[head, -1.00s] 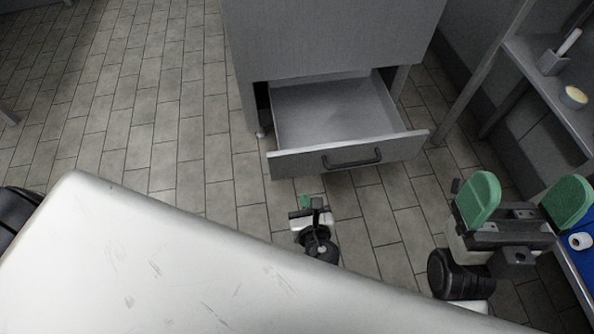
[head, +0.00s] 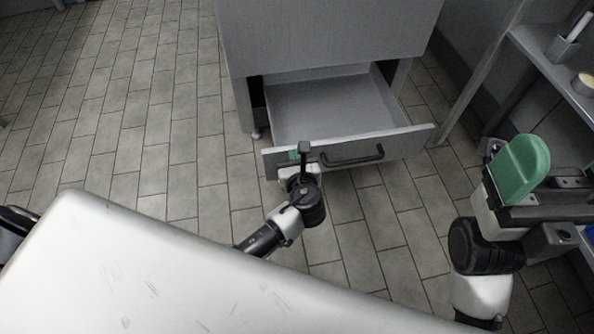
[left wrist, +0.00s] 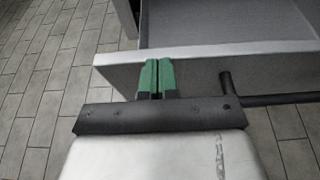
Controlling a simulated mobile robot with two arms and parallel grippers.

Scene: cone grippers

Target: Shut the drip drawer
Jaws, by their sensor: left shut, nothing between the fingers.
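The drip drawer (head: 333,108) is pulled out of the grey cabinet and looks empty inside. Its front panel (head: 405,143) carries a dark bar handle (head: 352,156). My left gripper (head: 294,155) is at the left part of the front panel, left of the handle. In the left wrist view its green fingertips (left wrist: 156,76) are together with nothing between them, close against the panel (left wrist: 215,58); I cannot tell for certain whether they touch.
The grey cabinet (head: 325,35) stands above the drawer on a tiled floor (head: 140,125). A shelf unit (head: 545,62) with a small holder (head: 563,48) and a round dish (head: 585,84) stands at the right. Open floor lies left of the cabinet.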

